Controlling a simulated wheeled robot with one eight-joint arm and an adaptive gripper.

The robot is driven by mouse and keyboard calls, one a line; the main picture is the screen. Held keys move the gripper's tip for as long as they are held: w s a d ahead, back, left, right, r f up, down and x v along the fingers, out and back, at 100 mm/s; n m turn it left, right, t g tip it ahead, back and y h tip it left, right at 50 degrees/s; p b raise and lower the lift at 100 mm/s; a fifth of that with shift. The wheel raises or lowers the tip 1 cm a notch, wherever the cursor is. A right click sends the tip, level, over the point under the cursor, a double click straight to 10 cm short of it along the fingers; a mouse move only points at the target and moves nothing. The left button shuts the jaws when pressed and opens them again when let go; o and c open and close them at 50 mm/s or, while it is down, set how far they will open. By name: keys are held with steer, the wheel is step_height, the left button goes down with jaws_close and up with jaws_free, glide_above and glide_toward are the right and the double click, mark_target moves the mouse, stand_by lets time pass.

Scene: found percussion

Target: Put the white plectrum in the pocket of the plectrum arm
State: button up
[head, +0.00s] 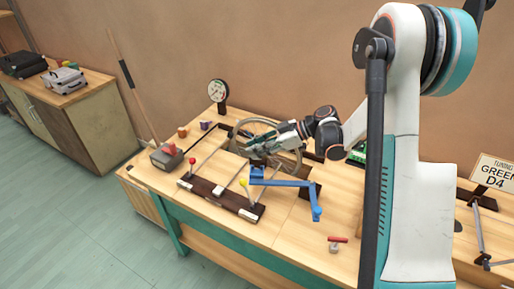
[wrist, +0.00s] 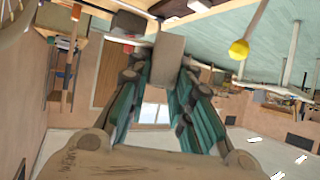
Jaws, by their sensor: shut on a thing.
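My gripper (head: 254,148) is over the left part of the bench, close to the spoked wheel. In the wrist view its teal fingers (wrist: 165,74) are shut on a pale, flat-faced piece (wrist: 168,58), which looks like the white plectrum. In the head view this piece is too small to make out. A blue jointed arm (head: 287,183) stands on the bench just below and right of my gripper; it looks like the plectrum arm. Its pocket cannot be made out. I cannot tell whether the held piece touches the arm.
The spoked wheel (head: 236,137) stands behind my gripper. A dark rail (head: 215,195) with red- and yellow-knobbed rods lies in front. The yellow knob also shows in the wrist view (wrist: 239,49). A gauge (head: 217,91) stands at the back. Bare bench top (head: 290,228) lies in front.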

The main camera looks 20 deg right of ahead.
steer(key=shift+f+b, duration=2.75)
steer(key=shift+f, duration=1)
steer(key=shift+s+f, duration=0.1)
steer(key=o, duration=1)
steer(key=v, duration=1.2)
steer(key=shift+a, duration=0.15)
